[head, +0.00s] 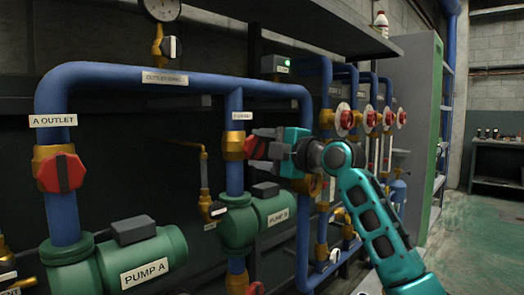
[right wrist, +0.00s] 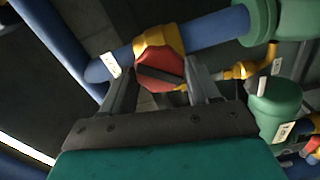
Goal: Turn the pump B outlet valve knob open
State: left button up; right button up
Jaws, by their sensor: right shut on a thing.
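The pump B outlet valve knob (head: 253,147) is red and sits on a brass valve body (head: 233,146) on the vertical blue pipe above green pump B (head: 238,231). My right gripper (head: 270,142) reaches it from the right and is shut on it. In the right wrist view, the red knob (right wrist: 172,67) shows between the two grey fingers, with its dark ridge running slightly slantwise across. Part of the knob is hidden by the gripper in the head view. My left gripper is not in view.
Pump A (head: 150,259) and its red outlet knob (head: 61,172) stand at the left. A blue header pipe (head: 200,82) runs above. Several red round valve wheels (head: 345,119) stand right of my gripper. A shelf (head: 310,25) overhangs. The floor at the right (head: 485,235) is clear.

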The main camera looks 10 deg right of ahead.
jog(key=n, duration=0.3)
jog(key=n+p, duration=0.1)
jog(key=n, duration=0.2)
jog(key=shift+d+r+n, duration=0.1)
jog(key=shift+n, duration=0.2)
jog(key=o, duration=0.7)
jog(key=shift+n, duration=0.4)
jog(key=o, duration=0.4)
jog(key=shift+c, duration=0.2)
jog(key=v, duration=0.7)
jog(key=shift+b, duration=0.45)
